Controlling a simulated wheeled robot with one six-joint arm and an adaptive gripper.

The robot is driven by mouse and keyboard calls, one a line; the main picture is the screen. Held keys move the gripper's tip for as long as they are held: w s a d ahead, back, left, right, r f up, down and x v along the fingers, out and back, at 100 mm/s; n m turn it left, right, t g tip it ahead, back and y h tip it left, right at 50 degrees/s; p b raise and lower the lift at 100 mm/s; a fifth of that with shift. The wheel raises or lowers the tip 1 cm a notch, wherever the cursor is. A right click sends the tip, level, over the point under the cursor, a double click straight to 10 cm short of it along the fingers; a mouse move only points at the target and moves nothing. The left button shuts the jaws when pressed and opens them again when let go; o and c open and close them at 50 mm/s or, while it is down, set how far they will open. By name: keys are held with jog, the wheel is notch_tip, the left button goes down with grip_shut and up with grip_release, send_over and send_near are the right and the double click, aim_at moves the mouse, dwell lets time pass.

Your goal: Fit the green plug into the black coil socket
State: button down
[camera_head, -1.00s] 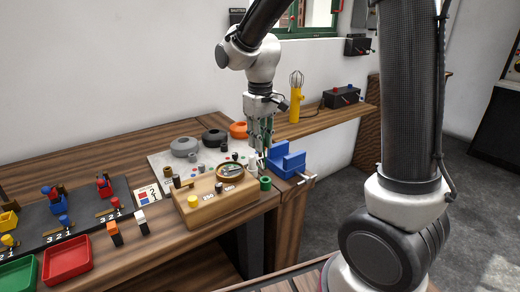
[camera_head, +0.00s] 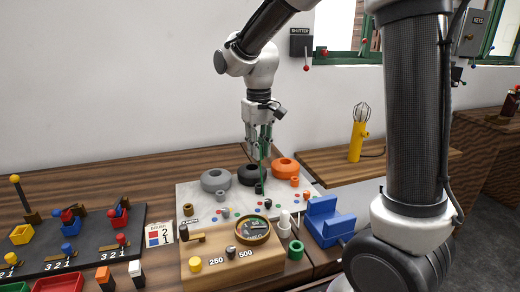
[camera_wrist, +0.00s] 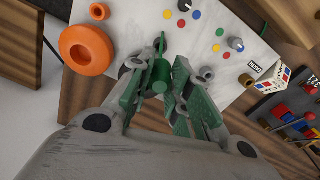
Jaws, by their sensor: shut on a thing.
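A small black socket (camera_head: 259,188) stands on the board just below the fingertips. In the wrist view my gripper (camera_wrist: 155,88) is shut on the green plug (camera_wrist: 157,74), a round green piece between the green-padded fingers. The orange coil (camera_wrist: 86,49) and its socket (camera_wrist: 99,11) lie to the upper left there. In the head view the fingers mostly hide the plug.
A grey coil (camera_head: 215,179) and grey socket (camera_head: 222,197) stand at left. In front is a wooden meter box (camera_head: 230,265) with a round dial. A blue vise (camera_head: 327,222), white posts (camera_head: 284,222) and a green cup (camera_head: 296,250) stand to the right.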

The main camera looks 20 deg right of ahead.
aim_at(259, 165)
jog(key=shift+f, duration=2.95)
jog(key=shift+f, duration=1.55)
jog(key=c, duration=1.2)
grip_release()
jog(key=shift+c, duration=0.2)
notch_tip(259, 165, up, 12)
jog(key=shift+f, duration=0.1)
